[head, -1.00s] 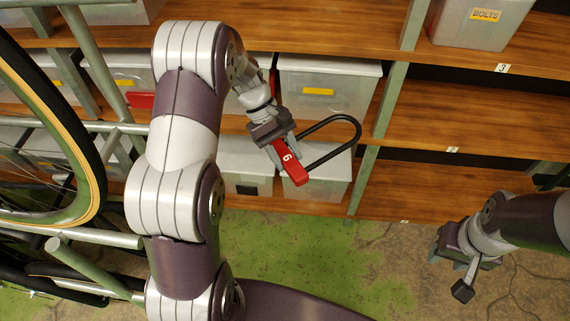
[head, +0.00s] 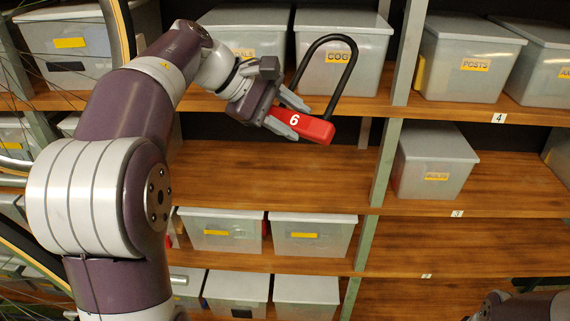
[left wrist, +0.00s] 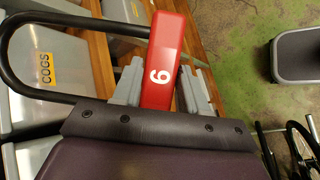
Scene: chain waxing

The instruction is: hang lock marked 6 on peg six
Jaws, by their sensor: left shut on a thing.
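A red U-lock marked with a white 6 (head: 318,130) is held in my left gripper (head: 284,116), in front of the upper shelves in the head view. Its black shackle (head: 352,73) points upward and overlaps the bin labelled COGS. In the left wrist view the red lock body (left wrist: 165,62) sits between the two grey fingers, with the shackle reaching left. My left gripper is shut on the lock. My right arm (head: 520,305) shows only in part at the bottom right edge, and its fingertips are not clear. No pegs are visible in these frames.
Wooden shelves (head: 270,180) carry several grey bins, among them a COGS bin (head: 318,26) and a POSTS bin (head: 458,75). A green upright (head: 382,165) stands right of the lock. A bicycle wheel is at the left. In the left wrist view a dark grey box (left wrist: 297,55) stands on the floor.

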